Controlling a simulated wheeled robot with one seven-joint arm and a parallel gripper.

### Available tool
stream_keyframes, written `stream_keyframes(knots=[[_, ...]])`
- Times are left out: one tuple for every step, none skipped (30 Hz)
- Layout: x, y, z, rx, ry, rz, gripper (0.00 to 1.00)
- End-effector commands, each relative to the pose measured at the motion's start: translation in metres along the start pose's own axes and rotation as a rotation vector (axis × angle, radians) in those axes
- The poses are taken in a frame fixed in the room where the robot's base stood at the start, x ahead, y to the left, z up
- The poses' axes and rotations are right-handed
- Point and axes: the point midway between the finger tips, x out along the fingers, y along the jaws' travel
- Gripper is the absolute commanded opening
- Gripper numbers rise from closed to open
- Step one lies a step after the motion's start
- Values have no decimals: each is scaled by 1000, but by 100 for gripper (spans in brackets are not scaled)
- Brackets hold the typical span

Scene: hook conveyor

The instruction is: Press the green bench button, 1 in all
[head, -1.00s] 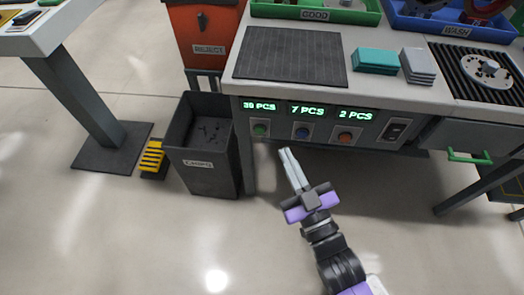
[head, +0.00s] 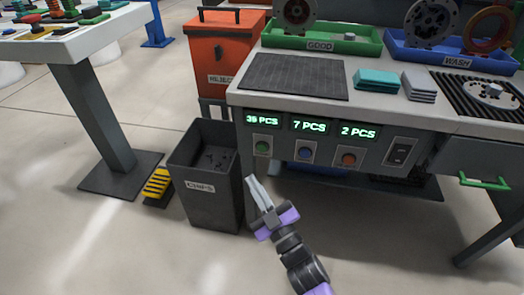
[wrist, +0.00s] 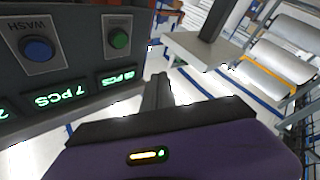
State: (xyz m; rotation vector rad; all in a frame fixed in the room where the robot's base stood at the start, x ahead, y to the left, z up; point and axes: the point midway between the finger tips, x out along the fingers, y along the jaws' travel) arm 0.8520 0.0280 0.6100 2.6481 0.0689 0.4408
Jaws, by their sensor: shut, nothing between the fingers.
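The green button (head: 263,148) is on the front panel of the bench, at its left end under a display reading about 39 PCS. It also shows upside down in the wrist view (wrist: 119,39), near the top. My gripper (head: 251,180) is shut and empty, below and slightly left of the green button, apart from it. In the wrist view the shut fingers (wrist: 158,88) point forward, below and right of the button. A blue button (head: 305,154) and an orange button (head: 348,159) sit to the right of the green one.
A dark chips bin (head: 205,190) stands on the floor just left of my gripper. Behind it is an orange reject bin (head: 222,60). The bench top (head: 300,112) overhangs the panel. A green drawer handle (head: 484,182) juts out at the right. The floor in front is clear.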

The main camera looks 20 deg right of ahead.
Motion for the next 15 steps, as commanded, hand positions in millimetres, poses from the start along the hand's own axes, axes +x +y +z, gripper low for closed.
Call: stream_keyframes(knots=[[0, 0, 0, 0, 0, 0, 0], [0, 0, 0, 0, 0, 0, 0], [0, 0, 0, 0, 0, 1, 0], [0, 1, 0, 0, 0, 1, 0], [1, 1, 1, 0, 0, 1, 0], [2, 2, 2, 0, 0, 1, 0], [4, 3, 2, 0, 0, 1, 0], [5, 4, 4, 0, 0, 1, 0], [8, 6, 6, -1, -1, 1, 0], [10, 8, 7, -1, -1, 1, 0], [12, 10, 9, -2, -1, 2, 0], [16, 13, 11, -1, 0, 3, 0], [19, 15, 14, -1, -1, 3, 0], [21, 17, 16, -2, -1, 3, 0], [26, 20, 18, -3, 0, 3, 0]])
